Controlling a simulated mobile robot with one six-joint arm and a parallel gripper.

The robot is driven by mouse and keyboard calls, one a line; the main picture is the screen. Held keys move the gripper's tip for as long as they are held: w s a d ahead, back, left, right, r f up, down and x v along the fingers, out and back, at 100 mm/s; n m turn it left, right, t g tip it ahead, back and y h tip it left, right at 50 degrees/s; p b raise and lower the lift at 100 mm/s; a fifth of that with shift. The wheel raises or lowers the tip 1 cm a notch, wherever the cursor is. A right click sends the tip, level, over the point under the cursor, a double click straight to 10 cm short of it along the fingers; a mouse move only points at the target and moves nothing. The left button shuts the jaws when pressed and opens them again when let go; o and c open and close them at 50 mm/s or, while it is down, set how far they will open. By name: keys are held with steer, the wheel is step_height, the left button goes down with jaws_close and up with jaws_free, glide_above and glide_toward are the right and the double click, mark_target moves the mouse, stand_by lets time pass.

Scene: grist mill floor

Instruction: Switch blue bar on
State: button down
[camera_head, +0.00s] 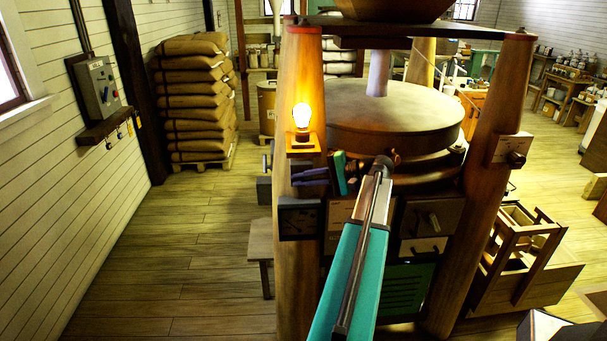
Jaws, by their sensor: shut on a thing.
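A small dark-blue bar (309,172) sticks out to the left at the left wooden post of the mill, below a glowing lamp (302,116). My teal arm reaches up from the bottom of the camera_head view to the mill's front. My gripper (324,177) appears to be at the bar, shut on it. The contact is small, dark and partly hidden by my arm's own parts. The bar's exact tilt cannot be made out.
The round millstone casing (395,115) stands behind my arm, between wooden posts (487,170). A dial box (299,218) is below the bar. Drawers (431,217) are to the right of my arm. A small stool (261,241) stands left. Floor at the left is clear.

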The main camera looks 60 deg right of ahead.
steer(key=shift+w+r+m+g+y+p, duration=0.1)
steer(key=shift+r+m+g+y+p, duration=0.25)
steer(key=shift+m+p, duration=0.4)
steer(key=c, duration=2.1)
jaws_free()
steer(key=shift+r, duration=0.1)
